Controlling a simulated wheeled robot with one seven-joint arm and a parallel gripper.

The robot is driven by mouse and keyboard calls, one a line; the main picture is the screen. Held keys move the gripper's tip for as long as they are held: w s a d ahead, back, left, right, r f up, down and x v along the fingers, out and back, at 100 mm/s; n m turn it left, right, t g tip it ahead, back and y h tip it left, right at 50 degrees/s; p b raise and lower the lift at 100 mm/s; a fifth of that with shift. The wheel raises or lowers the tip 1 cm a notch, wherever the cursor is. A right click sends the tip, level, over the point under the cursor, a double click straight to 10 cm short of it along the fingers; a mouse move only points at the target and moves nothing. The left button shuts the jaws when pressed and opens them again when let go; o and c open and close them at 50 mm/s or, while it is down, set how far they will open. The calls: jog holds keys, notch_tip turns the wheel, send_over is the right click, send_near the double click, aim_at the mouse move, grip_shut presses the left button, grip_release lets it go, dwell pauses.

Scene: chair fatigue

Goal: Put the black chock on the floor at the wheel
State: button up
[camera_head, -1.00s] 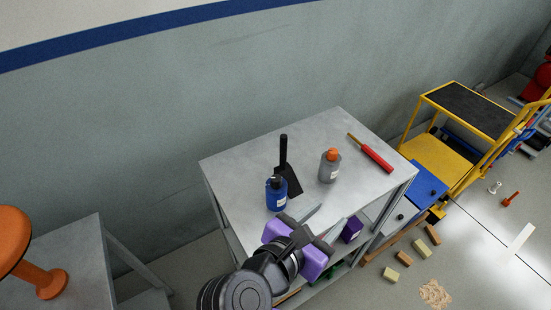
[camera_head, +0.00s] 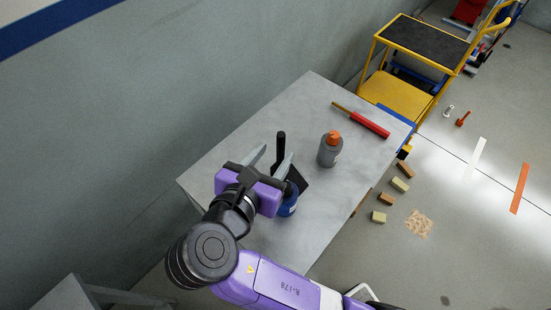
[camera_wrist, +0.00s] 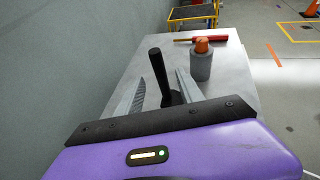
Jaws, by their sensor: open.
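The black chock (camera_head: 301,181), a dark wedge with an upright black handle (camera_head: 281,146), stands on the grey table top (camera_head: 230,180). In the wrist view its handle (camera_wrist: 157,66) rises between my fingers in the picture, with its base partly hidden. My gripper (camera_head: 276,153) is open and over the table at the chock; its fingers (camera_wrist: 161,76) lie on either side of the handle as seen from the wrist. I cannot tell whether they touch it. The yellow cart (camera_head: 402,95) stands beyond the table; I cannot make out its wheel clearly.
A blue bottle (camera_head: 288,206) stands close to the chock, partly behind my gripper. A grey bottle with an orange cap (camera_head: 330,150) and a red-handled tool (camera_head: 368,124) are farther along the table. Several small blocks (camera_head: 400,185) lie on the floor at right. Open floor (camera_head: 480,230) extends beyond.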

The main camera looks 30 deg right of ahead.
jog(key=x, duration=0.7)
jog(key=shift+w+d+f, duration=0.1)
jog(key=shift+d+f, duration=0.05)
jog(key=shift+d, duration=0.15)
grip_shut()
dwell(1.2)
